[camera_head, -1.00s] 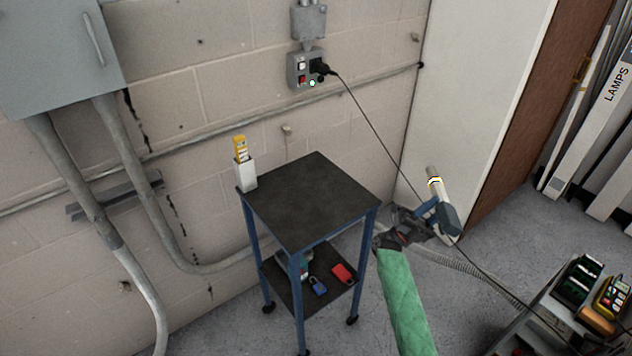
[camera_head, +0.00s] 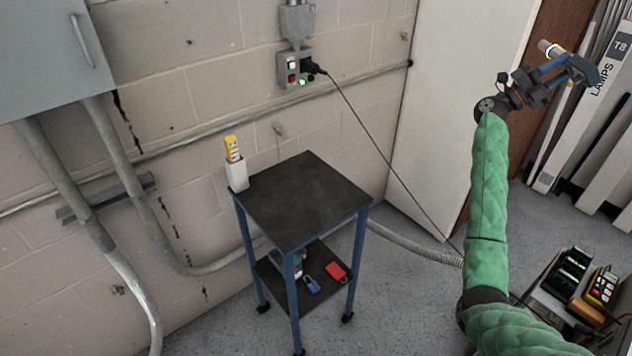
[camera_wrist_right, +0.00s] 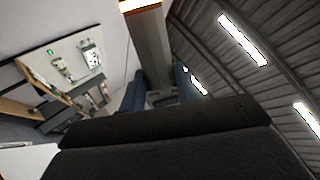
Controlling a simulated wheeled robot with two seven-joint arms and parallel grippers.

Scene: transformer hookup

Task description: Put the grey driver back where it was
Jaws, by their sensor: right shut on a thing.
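The grey driver (camera_head: 582,68) is held up in the air at the upper right of the head view. In the right wrist view the driver's grey barrel (camera_wrist_right: 149,48) points away from the dark gripper body. The fingers' exact contact is hard to see. My left gripper is in neither view.
A dark-topped cart (camera_head: 300,200) stands by the wall, with a yellow tester (camera_head: 232,149) in a white holder at its corner. A red lock and a blue lock lie on its lower shelf. A black cable (camera_head: 375,147) runs from the wall outlet (camera_head: 293,70). A tool cart (camera_head: 565,285) stands at lower right.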

